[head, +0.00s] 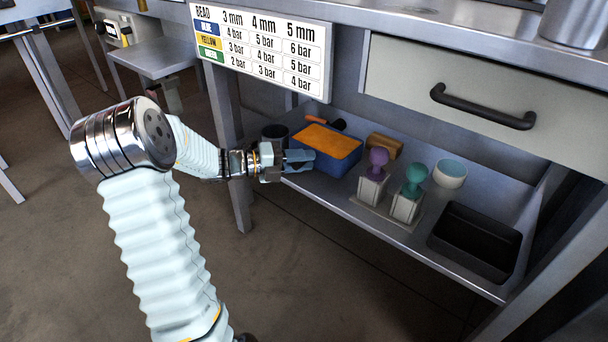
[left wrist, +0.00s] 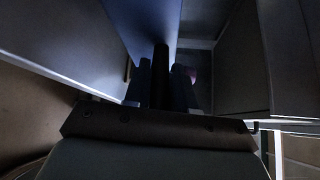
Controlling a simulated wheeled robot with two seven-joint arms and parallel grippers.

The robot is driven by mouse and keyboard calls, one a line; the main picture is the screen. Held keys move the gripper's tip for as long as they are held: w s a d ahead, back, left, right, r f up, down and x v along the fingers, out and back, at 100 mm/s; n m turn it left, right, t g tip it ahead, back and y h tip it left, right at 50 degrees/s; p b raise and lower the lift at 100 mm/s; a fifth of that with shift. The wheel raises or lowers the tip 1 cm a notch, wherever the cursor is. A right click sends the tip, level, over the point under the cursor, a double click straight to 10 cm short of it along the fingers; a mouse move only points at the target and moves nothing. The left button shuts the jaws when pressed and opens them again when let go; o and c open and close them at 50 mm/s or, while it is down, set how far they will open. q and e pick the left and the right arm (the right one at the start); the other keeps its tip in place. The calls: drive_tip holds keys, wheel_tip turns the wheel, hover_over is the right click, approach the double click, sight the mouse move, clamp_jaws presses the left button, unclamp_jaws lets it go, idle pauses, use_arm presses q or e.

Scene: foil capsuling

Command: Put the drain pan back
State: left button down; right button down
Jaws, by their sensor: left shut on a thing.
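A blue box-shaped pan (head: 338,169) with an orange top or filling stands on the low shelf. A black, open, empty rectangular pan (head: 456,251) sits at the shelf's right end. I cannot tell for sure which is the drain pan. My left gripper (head: 300,160) is at the shelf's left front, against the near left side of the blue pan in the picture. In the dark left wrist view its fingers are shut on a dark bar-shaped thing (left wrist: 161,75). Whether this belongs to the blue pan is not clear. My right gripper is not in view.
Two stamps with purple (head: 377,160) and teal (head: 415,174) knobs stand mid-shelf. A table leg (head: 228,150) is close to my left wrist. A drawer (head: 480,90) hangs above.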

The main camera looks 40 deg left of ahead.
sight(320, 170)
use_arm(q)
drive_tip(key=f, duration=0.2)
drive_tip(key=f+b, duration=0.1)
drive_tip(key=shift+w+d+f, duration=0.1)
drive_tip(key=shift+w+f, duration=0.15)
drive_tip(key=shift+f, duration=0.1)
drive_tip(key=c, duration=0.9)
unclamp_jaws()
